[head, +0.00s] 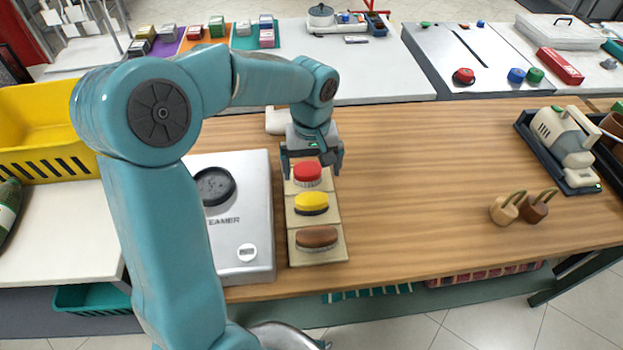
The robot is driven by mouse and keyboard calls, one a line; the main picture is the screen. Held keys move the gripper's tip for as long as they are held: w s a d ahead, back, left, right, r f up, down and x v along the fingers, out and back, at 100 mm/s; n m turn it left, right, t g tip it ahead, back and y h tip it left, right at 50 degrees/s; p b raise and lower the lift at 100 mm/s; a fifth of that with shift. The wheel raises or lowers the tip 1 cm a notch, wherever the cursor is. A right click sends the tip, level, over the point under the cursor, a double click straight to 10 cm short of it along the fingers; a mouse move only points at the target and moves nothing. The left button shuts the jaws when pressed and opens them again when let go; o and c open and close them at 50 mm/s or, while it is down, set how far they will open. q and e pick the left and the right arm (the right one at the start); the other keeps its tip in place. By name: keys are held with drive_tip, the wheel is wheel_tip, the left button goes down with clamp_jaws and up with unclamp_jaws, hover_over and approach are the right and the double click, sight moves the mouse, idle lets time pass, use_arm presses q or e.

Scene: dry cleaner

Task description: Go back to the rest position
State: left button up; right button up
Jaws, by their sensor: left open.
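My left gripper (312,164) is open, with its fingers on either side above the red brush (307,173). I cannot tell whether they touch it. The red brush sits at the far end of a beige tray (318,256) on the wooden table (420,190). A yellow brush (311,203) is in the middle of the tray, and a brown brush (317,237) is at the near end. My left arm comes up from the bottom left and bends over the steamer. My right gripper is not in view.
A silver steamer (245,250) stands left of the tray. A yellow crate (45,125) is at the far left. Two small wooden items (505,210) and a dark tray with a cream device (565,140) are on the right. The middle of the table is clear.

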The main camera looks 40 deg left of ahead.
use_arm(q)
drive_tip(key=shift+r, duration=0.45)
